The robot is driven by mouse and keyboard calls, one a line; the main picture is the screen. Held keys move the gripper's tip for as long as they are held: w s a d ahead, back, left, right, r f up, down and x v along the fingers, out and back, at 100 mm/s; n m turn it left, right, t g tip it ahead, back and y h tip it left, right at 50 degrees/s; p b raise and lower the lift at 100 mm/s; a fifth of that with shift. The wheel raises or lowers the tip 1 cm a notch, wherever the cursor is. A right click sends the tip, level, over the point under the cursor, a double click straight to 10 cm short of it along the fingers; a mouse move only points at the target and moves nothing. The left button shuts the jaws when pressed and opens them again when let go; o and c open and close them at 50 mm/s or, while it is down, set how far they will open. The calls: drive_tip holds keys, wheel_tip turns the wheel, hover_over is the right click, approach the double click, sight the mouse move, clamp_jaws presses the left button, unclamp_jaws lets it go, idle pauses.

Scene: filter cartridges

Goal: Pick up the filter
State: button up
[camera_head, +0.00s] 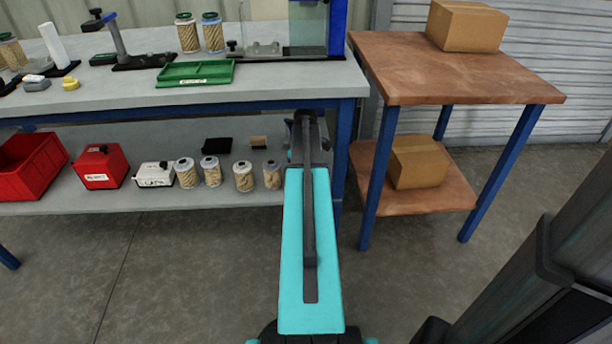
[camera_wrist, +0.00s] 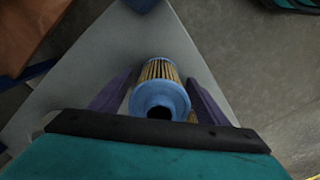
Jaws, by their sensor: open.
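A filter (camera_wrist: 160,88) with a pleated tan body and a blue ring-shaped end cap is in the middle of the wrist view. My gripper (camera_wrist: 160,78) is open, with one dark finger on each side of this filter. I cannot tell whether either finger touches it. In the head view my arm hides the gripper, and I cannot make out this filter there. Several other filters (camera_head: 243,176) stand upright on the lower shelf, left of my arm. Two more filters (camera_head: 187,33) stand on the bench top, and another is at its left edge.
The lower shelf (camera_head: 130,196) also holds a red bin (camera_head: 31,165), a red box (camera_head: 101,167) and a white box (camera_head: 154,175). The bench top (camera_head: 120,92) above carries a green tray (camera_head: 196,73). A wooden table (camera_head: 430,80) with cardboard boxes stands at right.

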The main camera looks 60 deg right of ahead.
drive_tip(key=c, duration=1.1)
drive_tip(key=shift+r, duration=0.1)
drive_tip(key=shift+r+p, duration=0.3)
drive_tip(key=shift+r, duration=0.15)
wheel_tip(320, 180, up, 3)
drive_tip(key=shift+p, duration=0.7)
drive_tip(key=s+a+p, duration=0.5)
drive_tip(key=s+a, duration=0.4)
drive_tip(key=a, duration=0.4)
drive_tip(key=shift+s+p, duration=0.2)
drive_tip(key=shift+p, duration=0.15)
drive_tip(key=shift+s+a+f+p, duration=0.1)
drive_tip(key=shift+p, duration=0.3)
